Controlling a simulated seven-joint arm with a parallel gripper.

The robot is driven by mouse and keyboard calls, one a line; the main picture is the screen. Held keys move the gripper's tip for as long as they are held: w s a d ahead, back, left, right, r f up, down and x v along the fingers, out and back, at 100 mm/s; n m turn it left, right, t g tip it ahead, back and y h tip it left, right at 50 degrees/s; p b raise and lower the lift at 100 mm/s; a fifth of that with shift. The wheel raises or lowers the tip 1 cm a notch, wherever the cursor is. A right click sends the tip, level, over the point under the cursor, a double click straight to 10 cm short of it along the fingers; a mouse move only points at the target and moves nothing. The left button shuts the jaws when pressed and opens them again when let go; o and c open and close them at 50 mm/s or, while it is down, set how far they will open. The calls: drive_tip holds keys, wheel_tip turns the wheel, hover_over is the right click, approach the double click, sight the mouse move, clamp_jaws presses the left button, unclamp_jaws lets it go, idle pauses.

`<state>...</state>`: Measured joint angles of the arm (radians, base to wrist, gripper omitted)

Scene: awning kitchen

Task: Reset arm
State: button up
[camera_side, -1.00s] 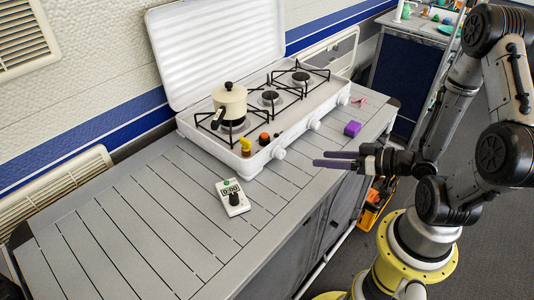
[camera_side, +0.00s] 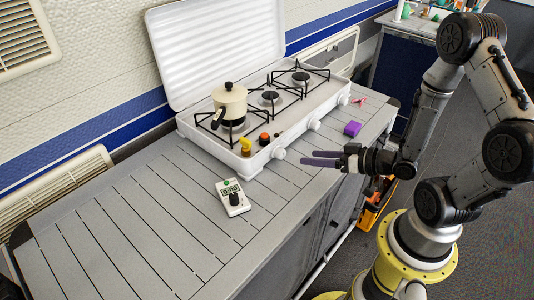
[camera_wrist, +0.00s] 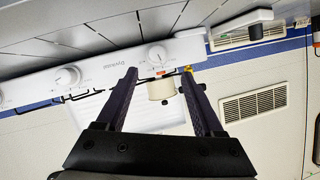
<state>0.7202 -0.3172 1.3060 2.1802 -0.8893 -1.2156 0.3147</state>
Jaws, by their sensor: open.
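My gripper (camera_side: 322,159) is in the side view at the front edge of the counter, right of the timer and in front of the stove. Its two purple fingers point left and are apart with nothing between them. In the wrist view my gripper (camera_wrist: 160,80) also shows its dark fingers spread, with the stove front and the pot beyond them. The pot and stove are clear of the fingers.
A white stove (camera_side: 292,140) with raised lid stands on the grey slatted counter (camera_side: 120,235). A cream pot (camera_side: 230,103) sits on its left burner. A white timer (camera_side: 233,198) lies in front. A purple block (camera_side: 352,128) lies right of my gripper. The counter's left part is clear.

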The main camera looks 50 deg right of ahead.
drive_tip(key=w+a+r+n+t+h, duration=0.1)
drive_tip(key=w+a+r+n, duration=0.1)
drive_tip(key=r, duration=1)
drive_tip(key=w+a+r+n+h, duration=0.1)
drive_tip(key=w+r+n, duration=0.15)
drive_tip(key=r, duration=0.95)
drive_tip(key=s+a+f+m+g, duration=0.1)
drive_tip(key=s+g, duration=0.3)
drive_tip(key=s, duration=0.5)
drive_tip(key=s+a+f+m+g, duration=0.1)
drive_tip(key=s+f+g, duration=0.3)
drive_tip(key=s, duration=0.5)
drive_tip(key=shift+s+m+g, duration=0.2)
drive_tip(key=shift+m+g, duration=0.15)
drive_tip(key=shift+g, duration=0.15)
drive_tip(key=shift+a, duration=0.1)
